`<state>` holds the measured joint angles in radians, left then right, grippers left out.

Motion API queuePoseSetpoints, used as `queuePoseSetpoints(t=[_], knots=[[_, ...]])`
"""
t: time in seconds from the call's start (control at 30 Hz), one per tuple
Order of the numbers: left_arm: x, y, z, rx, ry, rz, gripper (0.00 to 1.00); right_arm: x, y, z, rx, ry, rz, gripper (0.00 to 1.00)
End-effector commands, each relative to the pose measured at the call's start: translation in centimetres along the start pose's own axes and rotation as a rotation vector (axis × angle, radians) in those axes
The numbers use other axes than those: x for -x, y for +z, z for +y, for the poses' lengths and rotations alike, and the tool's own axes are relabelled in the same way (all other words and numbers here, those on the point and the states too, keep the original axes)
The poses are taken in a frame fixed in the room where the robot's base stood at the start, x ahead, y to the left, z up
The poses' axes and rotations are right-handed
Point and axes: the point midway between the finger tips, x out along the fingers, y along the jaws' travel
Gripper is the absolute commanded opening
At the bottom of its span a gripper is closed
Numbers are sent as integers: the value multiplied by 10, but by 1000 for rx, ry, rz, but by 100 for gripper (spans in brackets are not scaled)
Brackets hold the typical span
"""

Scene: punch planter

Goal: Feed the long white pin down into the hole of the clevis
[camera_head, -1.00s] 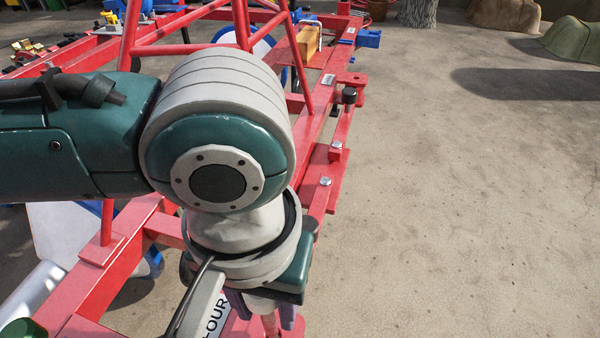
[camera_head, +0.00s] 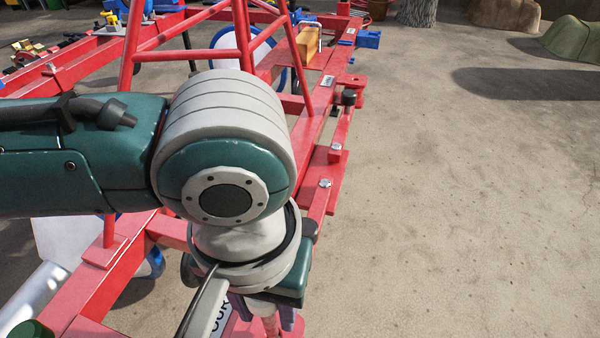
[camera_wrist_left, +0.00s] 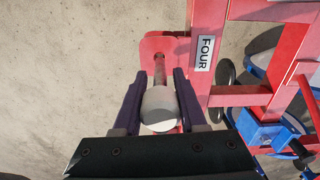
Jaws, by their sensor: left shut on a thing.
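My left gripper (camera_wrist_left: 160,102), with two purple fingers, is shut on the long white pin (camera_wrist_left: 160,108). Its rounded white head shows between the fingers in the left wrist view, and its thinner shaft points away toward a red plate of the clevis (camera_wrist_left: 158,45). The far end of the shaft overlaps that plate; I cannot tell whether it is in the hole, which is hidden. In the head view the left gripper (camera_head: 264,310) is at the bottom edge, mostly covered by my wrist, with a little of the pin (camera_head: 270,326) showing. My right gripper is not in view.
A red frame (camera_head: 318,205) runs from the bottom left to the back. A white label reading FOUR (camera_wrist_left: 204,54) sits on a red bar beside the clevis. A blue clamp-like part (camera_wrist_left: 268,132) is at the right in the wrist view. Bare ground (camera_head: 450,220) lies open to the right.

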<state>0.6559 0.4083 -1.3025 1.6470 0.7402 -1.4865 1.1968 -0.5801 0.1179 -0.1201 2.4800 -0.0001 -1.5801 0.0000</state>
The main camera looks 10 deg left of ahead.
Motion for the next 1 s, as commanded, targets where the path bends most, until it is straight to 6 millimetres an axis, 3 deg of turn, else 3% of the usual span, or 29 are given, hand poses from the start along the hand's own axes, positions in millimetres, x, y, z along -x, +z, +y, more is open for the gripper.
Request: queuePoseSetpoints(t=[1.0], knots=[[-26,0,0,0,1,0,0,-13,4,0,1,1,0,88]])
